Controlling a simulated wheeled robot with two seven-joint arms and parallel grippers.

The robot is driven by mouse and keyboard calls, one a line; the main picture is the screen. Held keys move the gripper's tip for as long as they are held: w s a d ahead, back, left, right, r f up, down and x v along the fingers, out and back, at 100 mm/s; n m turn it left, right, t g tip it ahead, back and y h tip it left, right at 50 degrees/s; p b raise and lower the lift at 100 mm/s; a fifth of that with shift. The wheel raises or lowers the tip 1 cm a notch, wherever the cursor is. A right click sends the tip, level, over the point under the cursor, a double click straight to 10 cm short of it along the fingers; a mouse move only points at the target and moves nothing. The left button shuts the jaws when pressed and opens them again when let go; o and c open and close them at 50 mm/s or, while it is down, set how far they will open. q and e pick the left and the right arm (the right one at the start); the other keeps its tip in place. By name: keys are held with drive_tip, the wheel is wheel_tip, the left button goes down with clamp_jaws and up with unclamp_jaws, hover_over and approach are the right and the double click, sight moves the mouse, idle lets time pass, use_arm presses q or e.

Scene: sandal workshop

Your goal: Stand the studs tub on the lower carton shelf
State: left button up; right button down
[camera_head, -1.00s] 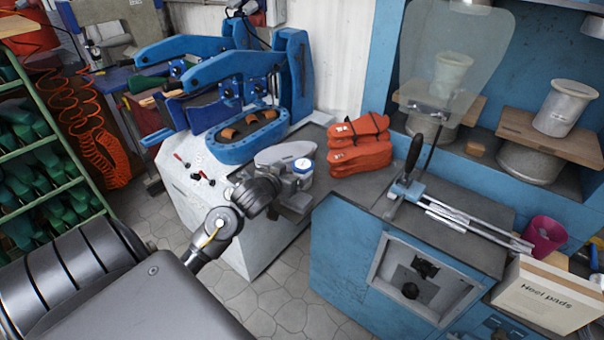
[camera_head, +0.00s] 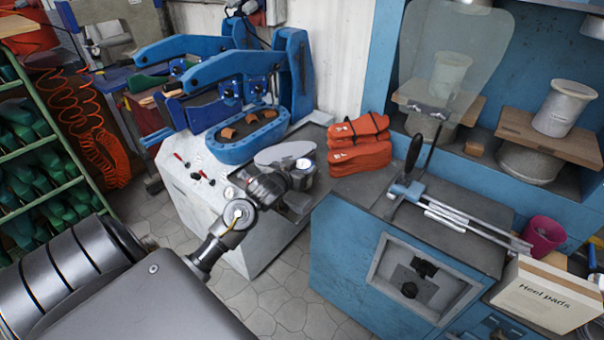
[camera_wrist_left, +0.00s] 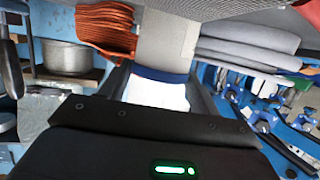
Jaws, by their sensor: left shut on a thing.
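The studs tub looks like a small white tub with a blue rim or lid (camera_head: 304,164). It shows near the middle of the head view, mostly hidden by my left gripper (camera_head: 300,180). In the left wrist view the white tub body (camera_wrist_left: 157,92) and its blue rim sit between the two dark fingers, which are shut on it. From the head view I cannot tell whether the tub touches the grey surface under it. I cannot make out the lower carton shelf. My right gripper is not in view.
Red-orange folded pieces (camera_head: 359,146) lie stacked just right of the tub. A blue press (camera_head: 236,140) stands behind left. A blue bench (camera_head: 350,270) with a long-handled lever tool (camera_head: 414,165) is at right, beside a "Heel pads" carton (camera_head: 545,297). A green rack (camera_head: 70,160) stands left.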

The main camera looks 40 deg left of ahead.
use_arm(q)
drive_tip(key=shift+c, duration=1.1)
drive_tip(key=shift+r, duration=0.15)
